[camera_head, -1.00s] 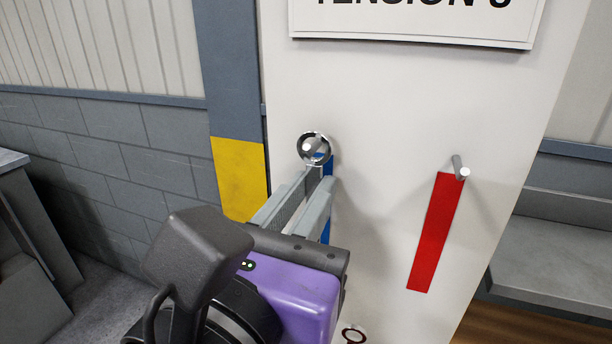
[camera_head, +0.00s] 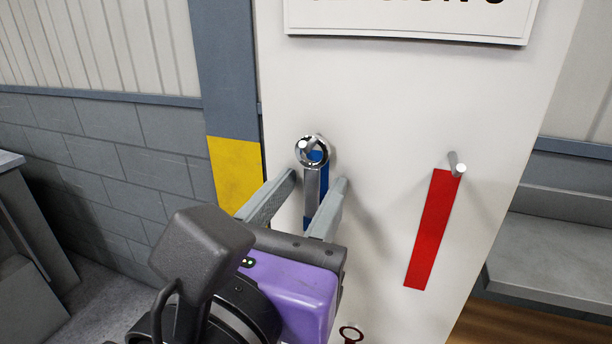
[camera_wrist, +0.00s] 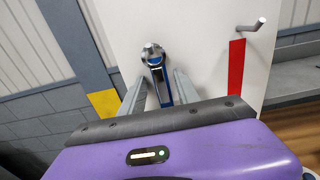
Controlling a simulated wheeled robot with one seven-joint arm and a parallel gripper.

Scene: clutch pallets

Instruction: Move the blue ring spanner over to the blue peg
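The ring spanner (camera_head: 311,182) hangs upright by its ring on the blue peg (camera_head: 303,147), in front of the blue strip (camera_head: 322,180) on the white panel. The peg's end shows through the ring. My gripper (camera_head: 317,182) is open, with one finger on each side of the spanner's handle and a gap to each. In the wrist view the spanner (camera_wrist: 156,65) stands between the two spread fingers. The lower end of the handle is hidden behind my gripper body.
A second peg (camera_head: 456,163) with a red strip (camera_head: 433,230) is to the right on the panel and bears nothing. A small red-brown ring (camera_head: 351,334) shows low on the panel. A grey bench (camera_head: 560,260) stands at the right.

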